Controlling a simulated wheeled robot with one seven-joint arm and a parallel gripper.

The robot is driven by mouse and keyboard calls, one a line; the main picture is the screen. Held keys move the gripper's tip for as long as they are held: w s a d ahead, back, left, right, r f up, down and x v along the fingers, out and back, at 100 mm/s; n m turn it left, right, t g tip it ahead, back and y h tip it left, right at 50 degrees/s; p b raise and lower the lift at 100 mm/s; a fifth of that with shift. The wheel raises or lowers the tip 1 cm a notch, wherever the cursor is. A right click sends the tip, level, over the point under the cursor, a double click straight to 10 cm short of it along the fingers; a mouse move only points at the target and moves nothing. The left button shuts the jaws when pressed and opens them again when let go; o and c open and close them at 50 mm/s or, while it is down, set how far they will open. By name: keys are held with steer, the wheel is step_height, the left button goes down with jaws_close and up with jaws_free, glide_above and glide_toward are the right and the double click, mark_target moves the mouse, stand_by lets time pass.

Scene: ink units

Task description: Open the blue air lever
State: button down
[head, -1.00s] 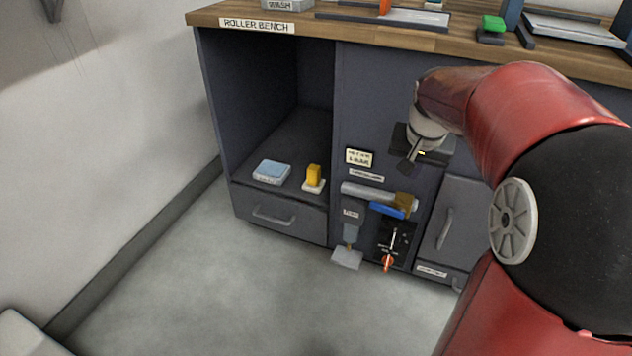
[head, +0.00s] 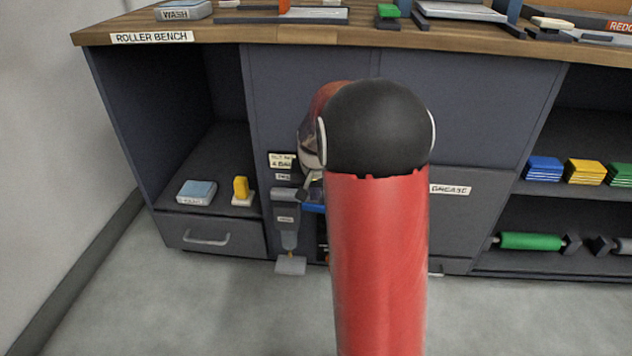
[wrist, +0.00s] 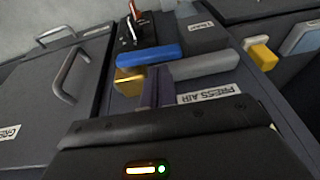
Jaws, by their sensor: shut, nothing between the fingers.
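The blue air lever (wrist: 150,53) shows in the wrist view as a long bar beside a brass valve body (wrist: 128,84) and a grey pipe (wrist: 205,65). It lies roughly along the pipe's direction. In the head view only a small blue piece of the lever (head: 314,208) shows; my arm hides the rest. My gripper (wrist: 155,76) is shut and empty. Its fingertips overlap the valve and pipe in the wrist view, close to the lever's near side; I cannot tell whether they touch it. In the head view the gripper is mostly hidden.
A "PRESS AIR" label (wrist: 209,94) is beside the pipe. A black panel with a red-tipped switch (wrist: 133,30) lies beyond the lever. Drawer handles (wrist: 72,75) stick out at left in the wrist view. A yellow block (head: 241,188) and a blue-topped box (head: 197,192) sit on the shelf.

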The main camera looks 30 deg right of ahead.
mark_target(310, 205)
steer(key=shift+a+f, duration=0.1)
steer(key=shift+f, duration=0.65)
steer(key=shift+w+a+f+b, duration=0.2)
steer(key=shift+f+b, duration=0.3)
steer(key=shift+f, duration=0.15)
steer(key=shift+a+f, duration=0.2)
steer(key=shift+f, duration=0.05)
